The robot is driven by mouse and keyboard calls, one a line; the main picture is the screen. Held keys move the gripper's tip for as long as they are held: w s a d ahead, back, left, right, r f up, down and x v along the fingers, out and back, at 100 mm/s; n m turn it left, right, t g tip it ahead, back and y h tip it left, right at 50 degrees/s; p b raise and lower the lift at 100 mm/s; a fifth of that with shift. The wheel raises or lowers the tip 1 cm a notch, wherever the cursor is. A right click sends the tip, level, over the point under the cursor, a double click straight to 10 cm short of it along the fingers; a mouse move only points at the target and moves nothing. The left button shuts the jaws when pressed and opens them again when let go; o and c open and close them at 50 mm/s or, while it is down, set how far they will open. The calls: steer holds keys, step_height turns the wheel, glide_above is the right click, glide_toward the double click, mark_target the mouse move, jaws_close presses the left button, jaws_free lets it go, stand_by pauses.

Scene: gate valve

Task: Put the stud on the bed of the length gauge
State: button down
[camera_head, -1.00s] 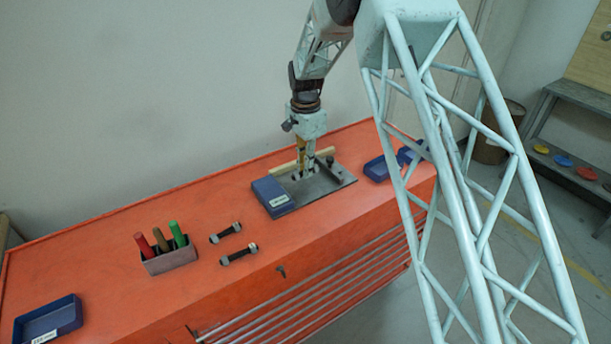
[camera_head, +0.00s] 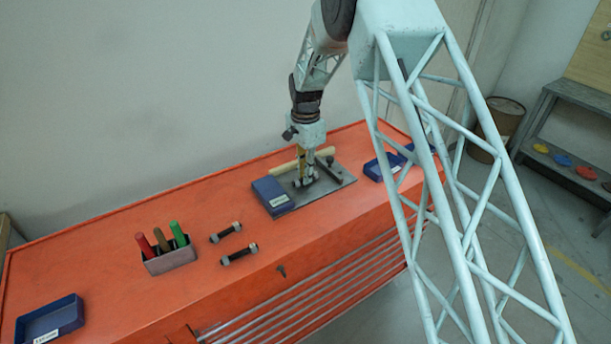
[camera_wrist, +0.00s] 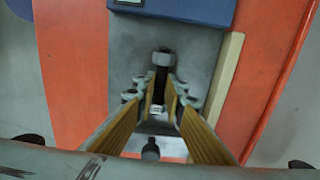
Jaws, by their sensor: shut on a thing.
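My gripper (camera_head: 306,178) points down over the grey plate of the length gauge (camera_head: 338,184). Its yellow-padded fingers (camera_wrist: 157,100) are shut on a stud. In the wrist view the stud's grey nut and dark shank (camera_wrist: 162,62) stick out past the fingertips, toward the blue tray end; the middle is partly hidden between the fingers. The stud lies about along the plate, low over it or on it; I cannot tell whether it touches. A dark bar with a knob (camera_head: 327,162) stands on the plate, right of my gripper. A dark round knob (camera_wrist: 150,149) shows below the fingers in the wrist view.
Two more studs (camera_head: 226,232) (camera_head: 240,254) lie on the orange bench, near a holder with markers (camera_head: 168,258). Blue trays (camera_head: 48,318) (camera_head: 376,170) stand at both ends.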

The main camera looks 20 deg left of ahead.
steer(key=shift+f, duration=0.15)
steer(key=c, duration=2.7)
jaws_free()
steer(key=shift+r, duration=0.2)
step_height(320, 180, up, 12)
steer(key=shift+f+b, duration=0.1)
steer(key=shift+b, duration=0.3)
steer(key=shift+d, duration=0.1)
